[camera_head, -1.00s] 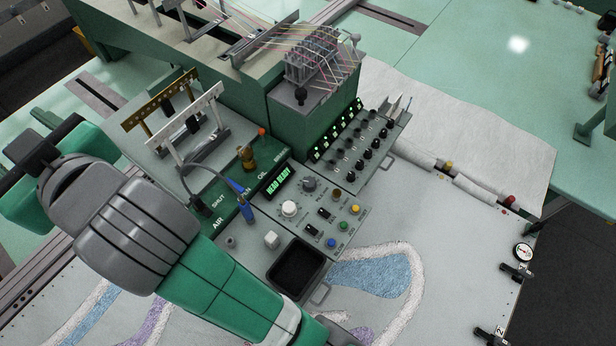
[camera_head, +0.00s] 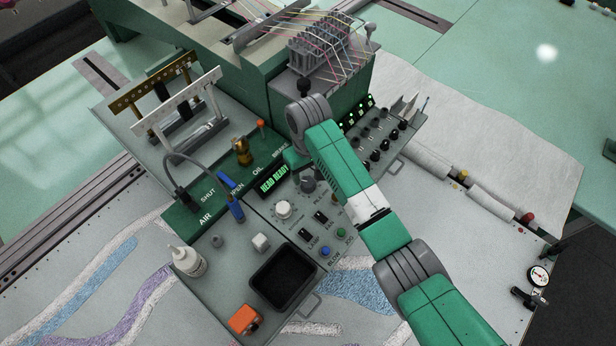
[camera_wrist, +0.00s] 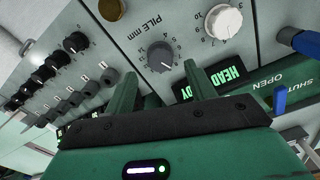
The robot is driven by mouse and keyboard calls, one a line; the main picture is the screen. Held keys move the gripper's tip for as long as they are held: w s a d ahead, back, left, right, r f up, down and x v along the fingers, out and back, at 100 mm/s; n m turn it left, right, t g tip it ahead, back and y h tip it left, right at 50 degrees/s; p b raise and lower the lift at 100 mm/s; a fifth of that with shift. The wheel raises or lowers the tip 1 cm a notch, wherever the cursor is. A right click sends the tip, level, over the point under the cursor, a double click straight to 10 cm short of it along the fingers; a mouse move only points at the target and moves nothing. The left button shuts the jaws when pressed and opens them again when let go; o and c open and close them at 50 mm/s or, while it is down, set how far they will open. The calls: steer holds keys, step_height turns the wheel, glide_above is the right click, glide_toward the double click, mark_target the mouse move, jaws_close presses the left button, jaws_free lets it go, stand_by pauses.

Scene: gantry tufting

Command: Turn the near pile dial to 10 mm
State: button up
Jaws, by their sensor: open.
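The grey pile dial (camera_wrist: 160,56), beside the words "PILE mm", is in the upper middle of the wrist view, with a scale around it. Its setting is too small to read surely. In the head view the dial (camera_head: 308,184) shows beside my arm. My gripper (camera_wrist: 160,71) is open and empty, with one finger toward each side of the dial in the wrist view. I cannot tell whether they touch it. In the head view my arm hides most of the gripper.
A white knob (camera_wrist: 223,21) stands near the dial, and the lit "HEAD READY" display (camera_wrist: 215,82) is beside one finger. Several dark knobs (camera_wrist: 42,75) line another panel.

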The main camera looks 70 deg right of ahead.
mark_target(308, 182)
step_height(308, 182, down, 4)
steer(key=shift+f, duration=0.15)
steer(key=shift+c, duration=0.4)
steer(key=c, duration=0.9)
